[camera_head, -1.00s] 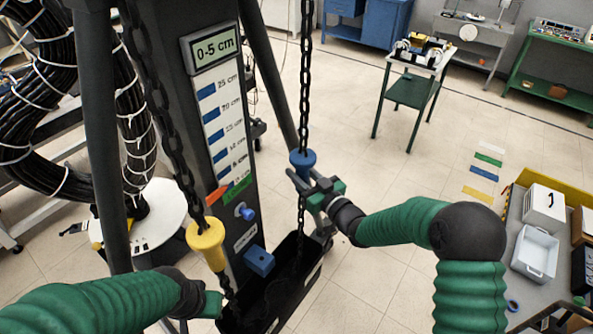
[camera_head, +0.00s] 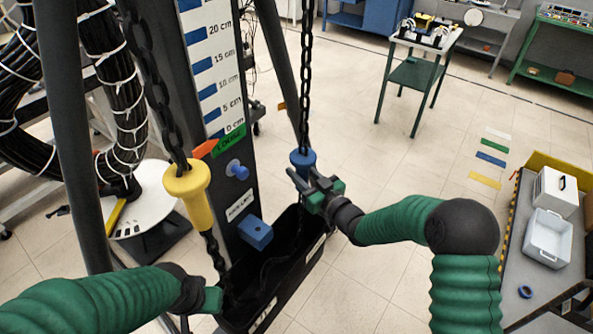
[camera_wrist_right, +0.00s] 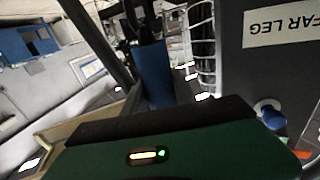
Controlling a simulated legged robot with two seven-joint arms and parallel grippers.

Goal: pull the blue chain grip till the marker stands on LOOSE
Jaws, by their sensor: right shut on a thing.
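The blue chain grip (camera_head: 302,160) hangs on a dark chain right of the column. My right gripper (camera_head: 297,179) is shut on it at its lower part. In the right wrist view the blue grip (camera_wrist_right: 152,72) stands beyond my green gripper body. The orange marker (camera_head: 205,149) is at the green band (camera_head: 230,140), just below the 0 cm line of the scale; the band's lettering is too small to read. A yellow chain grip (camera_head: 188,190) hangs left of the column. My left gripper (camera_head: 212,299) is beside the chain under it; its fingers are not clear.
Dark tripod legs flank the column. A coil of black cable (camera_head: 125,110) hangs at left. A grey bench (camera_head: 520,290) with white boxes stands at right. The floor between is clear.

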